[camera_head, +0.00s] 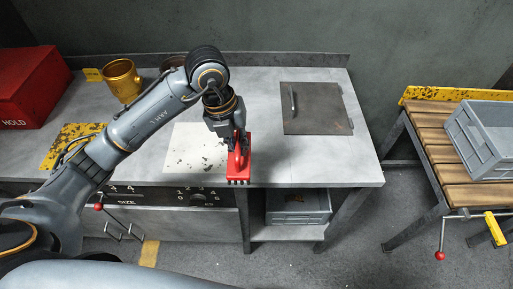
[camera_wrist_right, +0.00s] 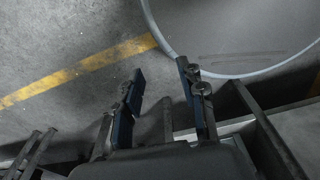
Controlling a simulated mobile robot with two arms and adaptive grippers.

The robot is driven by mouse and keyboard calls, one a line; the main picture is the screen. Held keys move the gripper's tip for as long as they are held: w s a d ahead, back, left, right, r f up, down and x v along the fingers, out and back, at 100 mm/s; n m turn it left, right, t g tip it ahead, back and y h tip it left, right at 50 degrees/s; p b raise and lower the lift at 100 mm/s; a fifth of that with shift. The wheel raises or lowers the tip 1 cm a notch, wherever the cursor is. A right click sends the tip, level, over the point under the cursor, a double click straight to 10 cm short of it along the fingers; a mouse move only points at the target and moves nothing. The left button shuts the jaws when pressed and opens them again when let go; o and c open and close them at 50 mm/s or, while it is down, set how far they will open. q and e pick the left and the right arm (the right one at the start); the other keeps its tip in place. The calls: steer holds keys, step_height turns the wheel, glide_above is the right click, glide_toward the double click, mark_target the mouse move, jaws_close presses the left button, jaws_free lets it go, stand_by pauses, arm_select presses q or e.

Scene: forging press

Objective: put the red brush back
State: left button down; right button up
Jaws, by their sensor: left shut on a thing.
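The red brush (camera_head: 238,168) is in the head view, near the front edge of the grey worktop, at the right edge of a pale speckled sheet (camera_head: 187,150). My left gripper (camera_head: 239,145) reaches down from above and is shut on the brush. The brush's bristle side faces the front edge. I cannot tell whether the brush touches the worktop. My right gripper (camera_wrist_right: 160,92) shows in the right wrist view. Its two fingers are apart with nothing between them, above the concrete floor.
A dark plate with a handle (camera_head: 315,108) lies on the worktop to the right. A gold mug (camera_head: 122,80), a yellow worn plate (camera_head: 72,143) and a red box (camera_head: 32,85) are on the left. A grey crate (camera_head: 482,140) stands on a wooden bench.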

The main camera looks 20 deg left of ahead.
mark_target(250, 138)
arm_select(q)
steer(key=w+f, duration=0.1)
steer(key=w+d+f+p, duration=0.1)
steer(key=w+f, duration=0.3)
steer(key=shift+w+d, duration=0.2)
steer(key=shift+d, duration=0.1)
steer(key=f+p, duration=0.1)
steer(key=f, duration=0.1)
steer(key=w+f+p, duration=0.1)
steer(key=f, duration=0.1)
steer(key=shift+f, duration=0.35)
steer(key=c, duration=1.9)
jaws_free()
steer(key=shift+f, duration=0.1)
steer(key=o, duration=0.5)
arm_select(e)
steer(key=r, duration=0.1)
steer(key=d+r, duration=0.1)
steer(key=r, duration=0.1)
steer(key=shift+s+r, duration=0.1)
steer(key=shift+r, duration=0.2)
steer(key=shift+d, duration=0.25)
